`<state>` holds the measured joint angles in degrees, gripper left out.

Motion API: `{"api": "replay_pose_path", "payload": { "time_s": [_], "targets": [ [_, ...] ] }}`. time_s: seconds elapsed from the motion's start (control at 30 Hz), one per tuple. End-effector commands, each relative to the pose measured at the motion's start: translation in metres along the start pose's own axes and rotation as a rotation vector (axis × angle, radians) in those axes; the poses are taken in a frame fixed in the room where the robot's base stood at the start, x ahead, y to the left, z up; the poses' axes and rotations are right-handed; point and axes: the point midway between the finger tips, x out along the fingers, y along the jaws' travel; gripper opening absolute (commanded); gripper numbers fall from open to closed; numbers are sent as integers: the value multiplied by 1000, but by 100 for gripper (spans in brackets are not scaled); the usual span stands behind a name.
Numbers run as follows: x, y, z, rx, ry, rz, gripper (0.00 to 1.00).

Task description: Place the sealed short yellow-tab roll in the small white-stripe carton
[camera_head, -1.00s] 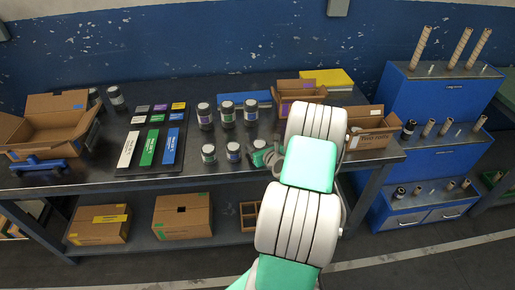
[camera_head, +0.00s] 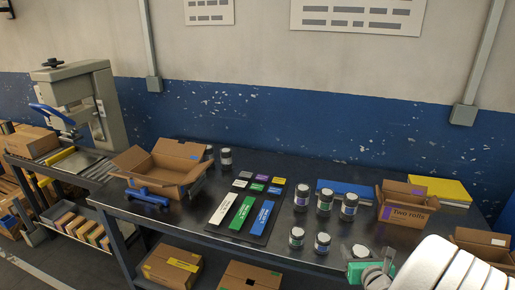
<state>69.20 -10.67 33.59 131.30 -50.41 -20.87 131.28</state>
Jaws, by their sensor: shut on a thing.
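My gripper (camera_head: 370,268) is at the lower right, partly hidden by my own arm. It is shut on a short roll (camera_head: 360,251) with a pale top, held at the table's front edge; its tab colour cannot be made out. An open brown carton (camera_head: 482,246) at the right edge, right of the gripper, has a white patch and is partly covered by my arm. I cannot tell for sure that it is the small white-stripe carton.
Several short dark rolls with white tops (camera_head: 325,201) stand left of my gripper. A "Two rolls" carton (camera_head: 405,213) with a purple label stands behind it. A dark board with coloured strips (camera_head: 241,212), a large open carton (camera_head: 160,170) and a sealing machine (camera_head: 85,105) are left.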

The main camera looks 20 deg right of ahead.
Motion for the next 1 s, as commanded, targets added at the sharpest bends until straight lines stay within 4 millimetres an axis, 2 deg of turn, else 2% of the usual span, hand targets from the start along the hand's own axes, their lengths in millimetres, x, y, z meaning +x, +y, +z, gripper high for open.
{"api": "replay_pose_path", "payload": {
  "time_s": [0.13, 0.23, 0.47, 0.57, 0.67, 0.77, 0.87, 0.97, 1.0],
  "targets": [
    [0, -9, -17, 27, 3, -58, 2],
    [-1, -16, -18, 35, 0, -89, 2],
    [8, 9, -5, 15, -1, -40, 2],
    [13, 26, 3, 0, -2, 0, 2],
    [18, 49, 12, -24, -2, 50, 2],
    [23, 81, 25, -52, -3, 120, 2],
    [25, 122, 38, -88, -3, 205, 2],
    [23, 175, 53, -131, -5, 311, 2],
    [20, 198, 57, -151, -5, 358, 2]
  ]
}}
